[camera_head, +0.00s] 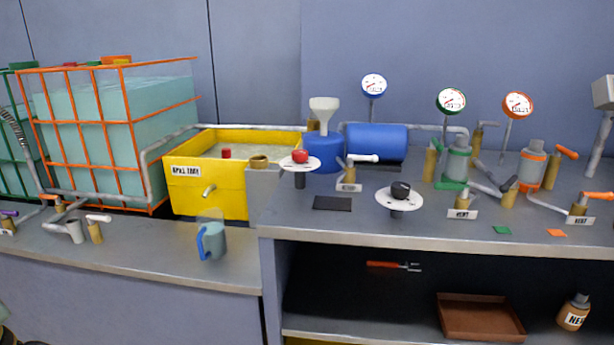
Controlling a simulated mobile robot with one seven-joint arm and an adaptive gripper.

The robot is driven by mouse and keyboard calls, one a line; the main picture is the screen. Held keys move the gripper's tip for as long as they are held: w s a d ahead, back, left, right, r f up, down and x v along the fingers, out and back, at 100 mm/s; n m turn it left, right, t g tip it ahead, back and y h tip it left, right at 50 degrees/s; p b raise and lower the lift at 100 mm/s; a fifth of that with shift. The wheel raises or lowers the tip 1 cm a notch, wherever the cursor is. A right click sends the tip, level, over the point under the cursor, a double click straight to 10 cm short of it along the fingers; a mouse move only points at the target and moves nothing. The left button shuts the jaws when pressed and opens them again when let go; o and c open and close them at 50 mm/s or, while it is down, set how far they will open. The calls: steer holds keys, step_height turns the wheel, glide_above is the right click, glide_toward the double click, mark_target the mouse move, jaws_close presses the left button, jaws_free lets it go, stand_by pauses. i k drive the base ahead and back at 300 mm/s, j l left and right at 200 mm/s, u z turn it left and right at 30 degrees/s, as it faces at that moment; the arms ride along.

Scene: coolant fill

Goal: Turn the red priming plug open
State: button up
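A red knob (300,156) sits on a white round plate (312,164) with small dark marks. The plate stands on a short dark post at the left end of the raised bench, in front of the blue pot. The knob's exact turn is too small to read. A second red piece (226,153), small and cap-like, shows inside the yellow spill tray (212,191). I cannot tell for sure which is the priming plug; the knob on the marked plate looks the more like one.
A blue pot (322,152) with a white funnel (323,111) and a white-handled valve (349,173) stand close to the red knob. A black knob (400,190) on another white plate is to the right. A jug (211,241) is on the lower bench.

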mark_target(299, 156)
steer(key=i+j+u, duration=0.4)
steer(key=i+j, duration=0.15)
steer(key=i, duration=0.25)
